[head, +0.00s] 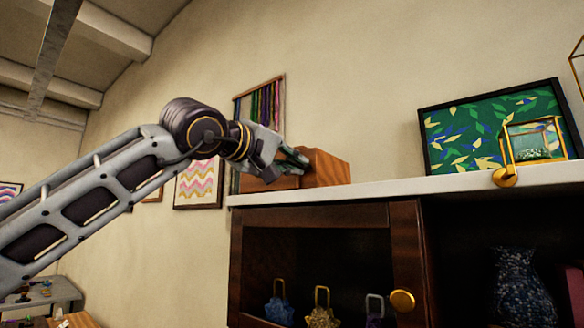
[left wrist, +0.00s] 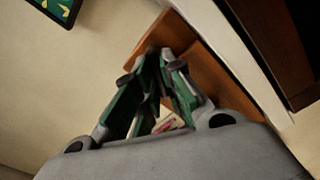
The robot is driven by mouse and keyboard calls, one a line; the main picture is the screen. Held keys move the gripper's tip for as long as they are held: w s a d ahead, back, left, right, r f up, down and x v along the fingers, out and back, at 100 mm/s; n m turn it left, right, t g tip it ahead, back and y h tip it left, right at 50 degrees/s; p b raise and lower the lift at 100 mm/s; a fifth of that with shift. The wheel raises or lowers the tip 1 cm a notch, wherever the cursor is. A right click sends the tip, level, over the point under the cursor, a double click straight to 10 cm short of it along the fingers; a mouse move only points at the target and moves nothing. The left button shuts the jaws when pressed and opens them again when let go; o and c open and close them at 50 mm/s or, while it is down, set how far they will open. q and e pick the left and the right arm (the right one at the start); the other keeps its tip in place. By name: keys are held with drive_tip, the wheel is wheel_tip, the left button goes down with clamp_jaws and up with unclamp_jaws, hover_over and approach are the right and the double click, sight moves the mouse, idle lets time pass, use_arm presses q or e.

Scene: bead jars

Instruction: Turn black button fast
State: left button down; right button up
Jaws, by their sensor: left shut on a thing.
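A brown wooden box (head: 326,168) stands on the white shelf top, and its orange-brown side shows in the left wrist view (left wrist: 205,72). My left gripper (head: 300,160) reaches in from the left at the box's near side. In the left wrist view its green-padded fingers (left wrist: 158,56) come together against the box. They are shut on a small dark thing at the fingertips, which looks like the black button. The fingers hide most of it, so its shape and turn cannot be told. My right gripper is in neither view.
The white shelf top (head: 400,188) sits on a dark wooden cabinet (head: 405,240) with a gold knob (head: 402,300). A green leaf-pattern picture (head: 460,135) and a gold-framed glass case (head: 545,140) stand to the right. The shelf between box and picture is clear.

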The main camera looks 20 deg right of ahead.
use_arm(q)
drive_tip(key=shift+w+a+f+n+b, duration=0.15)
drive_tip(key=shift+n+b, duration=0.25)
drive_tip(key=shift+n, duration=0.5)
drive_tip(key=n, duration=0.1)
drive_tip(key=n+b, duration=0.1)
drive_tip(key=n, duration=0.1)
drive_tip(key=n+b, duration=0.1)
drive_tip(key=shift+f+n, duration=0.3)
drive_tip(key=shift+n, duration=0.1)
drive_tip(key=c, duration=1.7)
unclamp_jaws()
drive_tip(key=shift+c, duration=0.2)
drive_tip(key=shift+o, duration=1.1)
drive_tip(key=v, duration=1.2)
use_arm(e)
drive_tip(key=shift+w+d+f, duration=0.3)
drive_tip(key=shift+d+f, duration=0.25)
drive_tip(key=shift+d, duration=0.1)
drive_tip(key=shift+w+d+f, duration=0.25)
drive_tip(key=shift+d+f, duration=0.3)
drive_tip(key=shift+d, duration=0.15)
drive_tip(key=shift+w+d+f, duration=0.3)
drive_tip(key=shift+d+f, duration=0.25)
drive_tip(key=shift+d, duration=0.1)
